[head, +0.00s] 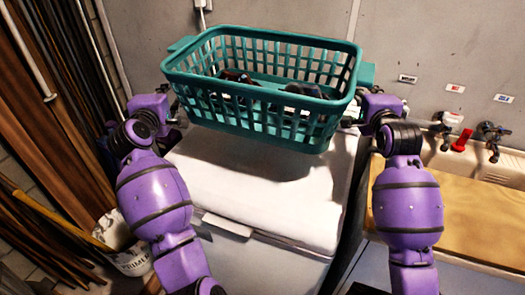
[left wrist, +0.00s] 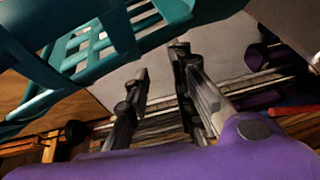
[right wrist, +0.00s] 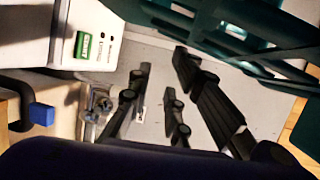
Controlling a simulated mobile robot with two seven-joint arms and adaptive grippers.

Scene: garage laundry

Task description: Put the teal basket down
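The teal basket (head: 262,125) is a slatted plastic tub with side handles, roughly level over the back of a white-topped appliance (head: 250,195). A shadow lies under it; I cannot tell whether its bottom touches the top. Dark items (head: 303,90) lie inside. My left gripper (left wrist: 160,60) is at the basket's left side, its fingers apart with nothing between them; the basket (left wrist: 95,45) is beside and above them. My right gripper (right wrist: 162,60) is at the right side, fingers apart and empty, next to the basket wall (right wrist: 235,30). In the head view the basket partly hides both grippers.
A sink (head: 505,165) with taps and a wooden board (head: 465,215) stands to the right. A white bucket (head: 130,258) and leaning wooden boards (head: 50,110) are at the left. A grey wall (head: 435,50) is close behind the basket. The appliance's front top is clear.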

